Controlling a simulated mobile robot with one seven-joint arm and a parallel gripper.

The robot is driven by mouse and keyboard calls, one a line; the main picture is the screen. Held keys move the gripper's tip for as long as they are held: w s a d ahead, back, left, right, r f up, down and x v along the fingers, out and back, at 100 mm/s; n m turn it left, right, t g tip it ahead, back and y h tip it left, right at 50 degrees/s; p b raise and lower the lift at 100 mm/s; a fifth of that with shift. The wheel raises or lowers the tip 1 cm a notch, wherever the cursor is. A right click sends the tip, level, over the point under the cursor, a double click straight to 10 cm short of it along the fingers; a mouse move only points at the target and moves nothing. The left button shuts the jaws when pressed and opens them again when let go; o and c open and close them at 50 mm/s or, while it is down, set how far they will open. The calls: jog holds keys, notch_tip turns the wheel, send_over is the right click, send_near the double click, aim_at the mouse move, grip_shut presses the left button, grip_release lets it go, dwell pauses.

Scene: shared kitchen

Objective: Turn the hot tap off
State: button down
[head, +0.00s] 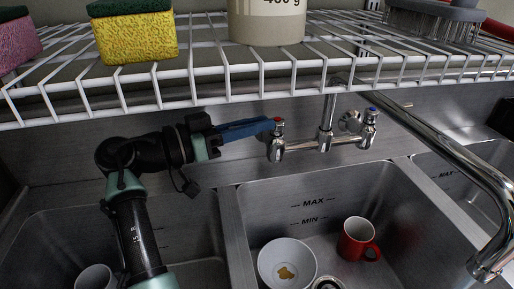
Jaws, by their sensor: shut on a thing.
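The hot tap (277,145), a chrome valve with a red mark on top, is on the left end of the wall-mounted mixer. My gripper (271,125) reaches it from the left, its blue fingers closed on the top of the hot tap handle and partly hiding it. The cold tap (370,125), with a blue mark, is on the right end of the mixer. The chrome spout (440,150) runs from the middle to the lower right. I cannot tell whether water runs from it, since its outlet is near the picture's edge.
A white wire shelf (235,95) hangs close above my arm, holding a yellow sponge (137,38), a purple sponge (17,42), a canister (267,22) and a grey brush (435,22). In the sink below are a white bowl (287,262) and a red mug (357,238).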

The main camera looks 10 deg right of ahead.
jog(key=shift+w+f+m+g+b, duration=0.1)
jog(key=shift+w+m+g+b, duration=0.1)
jog(key=shift+m+g+b, duration=0.45)
jog(key=shift+w+m+g+b, duration=0.15)
jog(key=shift+m+g+b, duration=0.2)
jog(key=shift+g+b, duration=0.45)
jog(key=shift+g, duration=0.35)
jog(key=c, duration=0.9)
grip_release()
jog(key=shift+o, duration=0.2)
jog(key=a+b, duration=0.3)
jog(key=a, duration=0.9)
jog(key=shift+b, duration=0.3)
jog(key=shift+s, duration=0.15)
